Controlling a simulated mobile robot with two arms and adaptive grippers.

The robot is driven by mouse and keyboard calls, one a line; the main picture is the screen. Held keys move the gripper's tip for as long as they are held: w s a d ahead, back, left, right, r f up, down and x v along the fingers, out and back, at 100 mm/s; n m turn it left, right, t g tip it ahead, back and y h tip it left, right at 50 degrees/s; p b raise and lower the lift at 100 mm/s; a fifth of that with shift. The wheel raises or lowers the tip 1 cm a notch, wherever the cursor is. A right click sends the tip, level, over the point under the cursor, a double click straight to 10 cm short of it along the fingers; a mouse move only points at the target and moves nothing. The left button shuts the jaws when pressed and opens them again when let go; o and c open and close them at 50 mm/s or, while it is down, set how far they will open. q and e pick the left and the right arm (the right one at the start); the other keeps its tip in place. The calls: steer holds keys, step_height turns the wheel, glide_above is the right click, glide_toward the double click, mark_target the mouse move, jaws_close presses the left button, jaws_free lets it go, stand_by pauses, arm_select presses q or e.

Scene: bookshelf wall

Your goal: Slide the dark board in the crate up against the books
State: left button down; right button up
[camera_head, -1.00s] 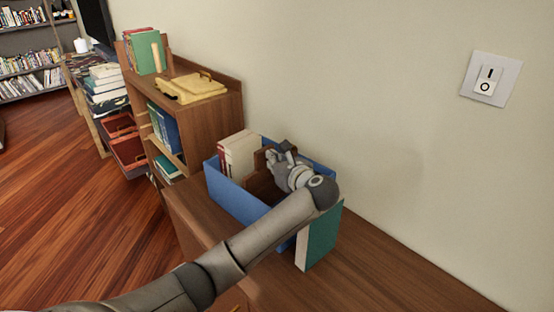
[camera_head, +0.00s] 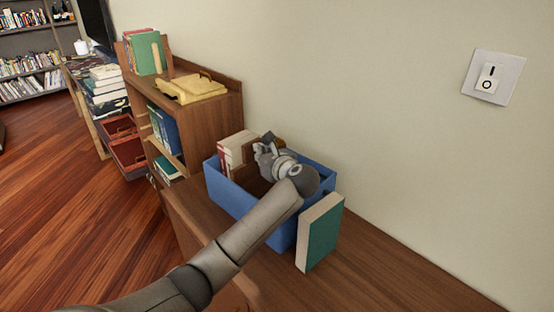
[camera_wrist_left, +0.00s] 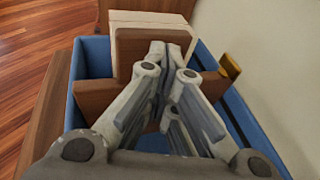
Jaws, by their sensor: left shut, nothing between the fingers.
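The blue crate (camera_head: 232,198) stands on the wooden surface by the wall. Upright books (camera_head: 236,150) with cream pages and red covers fill its left end. The dark brown board (camera_head: 253,180) stands crosswise in the crate beside the books. My left gripper (camera_head: 262,148) is shut and empty, reaching down into the crate on the board's side away from the books. In the left wrist view the fingertips (camera_wrist_left: 172,46) overlap the board (camera_wrist_left: 97,96), which looks close to the books (camera_wrist_left: 150,33). The fingers hide whether any gap is left. My right gripper is not in view.
A green book (camera_head: 321,236) stands upright just outside the crate's near right end. A wooden shelf (camera_head: 216,123) with a yellow case (camera_head: 192,88) on top is behind at left. The wall closes the far side. The surface at right is clear.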

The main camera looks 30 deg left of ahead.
arm_select(q)
steer(key=shift+w+a+b, duration=0.2)
steer(key=shift+w+a, duration=0.1)
steer(key=shift+a, duration=0.65)
steer(key=shift+w+a+b, duration=0.2)
steer(key=shift+w+a, duration=0.05)
steer(key=shift+a, duration=0.7)
steer(key=shift+w+a+b, duration=0.2)
steer(key=shift+w+a, duration=0.1)
steer(key=shift+a, duration=0.65)
steer(key=shift+s+d, duration=0.15)
steer(key=shift+d, duration=0.55)
steer(key=shift+s+d+p, duration=0.15)
steer(key=shift+s+d, duration=0.15)
steer(key=shift+d, duration=0.55)
steer(key=shift+s+d+p, duration=0.15)
steer(key=shift+s+d, duration=0.1)
steer(key=shift+d, duration=0.6)
glide_toward(252, 149)
steer(key=d, duration=0.1)
steer(key=s+d, duration=0.1)
steer(key=d, duration=0.1)
steer(key=shift+s+d+r, duration=0.1)
steer(key=shift+s+d, duration=0.1)
steer(key=shift+d, duration=0.15)
steer(key=shift+d, duration=0.1)
